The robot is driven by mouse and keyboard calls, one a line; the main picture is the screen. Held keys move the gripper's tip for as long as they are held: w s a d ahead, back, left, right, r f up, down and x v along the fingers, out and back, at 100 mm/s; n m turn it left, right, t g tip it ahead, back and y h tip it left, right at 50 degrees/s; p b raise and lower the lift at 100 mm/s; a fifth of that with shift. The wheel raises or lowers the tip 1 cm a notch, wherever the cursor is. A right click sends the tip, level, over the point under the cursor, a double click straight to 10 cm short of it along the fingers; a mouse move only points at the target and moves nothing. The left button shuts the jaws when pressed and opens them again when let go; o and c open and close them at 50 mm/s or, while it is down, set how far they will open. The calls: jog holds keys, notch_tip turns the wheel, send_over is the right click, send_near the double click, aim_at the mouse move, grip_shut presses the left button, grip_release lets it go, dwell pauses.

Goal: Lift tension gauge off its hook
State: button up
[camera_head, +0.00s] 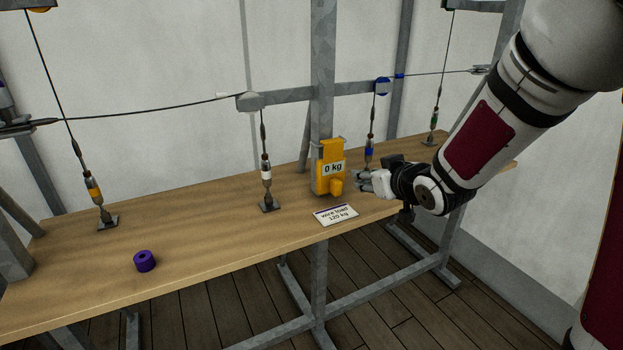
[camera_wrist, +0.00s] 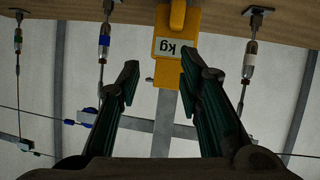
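The tension gauge (camera_head: 325,183) is a yellow-orange block with a "0 kg" display and a knob low on its front. It hangs against the grey upright post, with a grey hook or bracket (camera_head: 318,144) at its top; the exact hook shape is too small to tell. My gripper (camera_head: 362,181) is just right of the gauge, at about its lower half. In the wrist view, which is upside down, the gauge (camera_wrist: 177,43) shows beyond the fingertips. My gripper's two fingers (camera_wrist: 160,72) are spread apart with nothing between them.
A "wire load 120 kg" card (camera_head: 336,215) lies on the wooden bench (camera_head: 200,240) in front of the gauge. A purple ring (camera_head: 145,261) lies at left. Turnbuckles with white (camera_head: 266,172), blue (camera_head: 369,150) and orange (camera_head: 94,190) bands stand on wires around the post.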

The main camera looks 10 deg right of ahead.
jog(key=t+y+b, duration=0.1)
jog(key=y+b, duration=0.1)
jog(key=b, duration=0.1)
send_near(339, 189)
jog(key=w, duration=0.1)
jog(key=shift+t+y, duration=0.3)
jog(key=shift+y, duration=0.1)
jog(key=b+x, duration=0.1)
jog(key=x, duration=0.2)
jog(key=b+x, duration=0.1)
jog(key=x, duration=0.1)
jog(key=f+x, duration=0.1)
jog(key=x, duration=0.2)
jog(key=shift+w+f+b, duration=0.2)
jog(key=shift+w+b, duration=0.05)
jog(key=shift+b, duration=0.15)
jog(key=shift+w, duration=0.15)
jog(key=shift+c, duration=1.4)
jog(key=shift+r, duration=0.15)
grip_shut()
